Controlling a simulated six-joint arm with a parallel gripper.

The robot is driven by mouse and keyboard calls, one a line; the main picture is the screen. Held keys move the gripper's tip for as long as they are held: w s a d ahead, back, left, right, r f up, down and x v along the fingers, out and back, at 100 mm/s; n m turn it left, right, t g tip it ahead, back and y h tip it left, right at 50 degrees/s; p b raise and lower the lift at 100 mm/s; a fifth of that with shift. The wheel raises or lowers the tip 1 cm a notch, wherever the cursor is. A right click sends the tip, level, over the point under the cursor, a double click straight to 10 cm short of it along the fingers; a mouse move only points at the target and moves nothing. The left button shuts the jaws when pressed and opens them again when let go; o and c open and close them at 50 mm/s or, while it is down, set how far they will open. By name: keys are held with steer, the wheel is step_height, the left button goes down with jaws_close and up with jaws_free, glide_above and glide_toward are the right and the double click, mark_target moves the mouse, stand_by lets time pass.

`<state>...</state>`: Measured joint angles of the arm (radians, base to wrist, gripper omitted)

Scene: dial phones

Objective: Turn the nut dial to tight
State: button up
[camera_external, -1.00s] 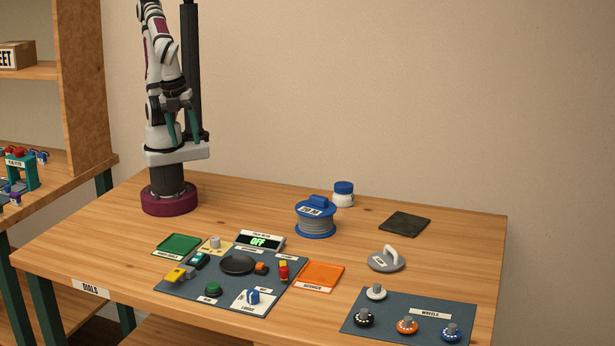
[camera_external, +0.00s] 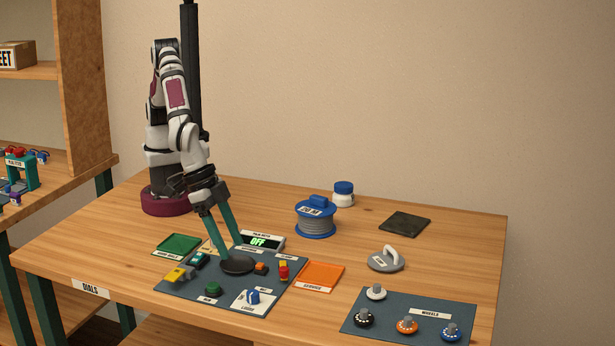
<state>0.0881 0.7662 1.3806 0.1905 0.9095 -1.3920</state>
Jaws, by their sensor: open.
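The nut dial (camera_external: 253,297) is a small blue knob on a white plate (camera_external: 265,304) at the front of the grey-blue panel (camera_external: 180,288). A label on the plate reads "LOOSE"; the other markings are too small to read surely. My gripper (camera_external: 231,252) is open and empty, with its two green fingers pointing down. It is over the back middle of the panel, near a round black disc (camera_external: 238,266), behind and left of the nut dial. I cannot tell whether the fingertips touch anything.
A green button (camera_external: 213,289) is left of the nut dial. A red-and-yellow control (camera_external: 283,272) is behind it, near an orange tray (camera_external: 320,275). A display reading "OFF" (camera_external: 260,241) stands at the back. A wheels panel (camera_external: 390,302) lies to the right.

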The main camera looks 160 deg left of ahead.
mark_target(252, 292)
steer(key=x, duration=1.1)
steer(key=shift+a+f, duration=0.1)
steer(key=shift+f, duration=0.15)
jaws_close()
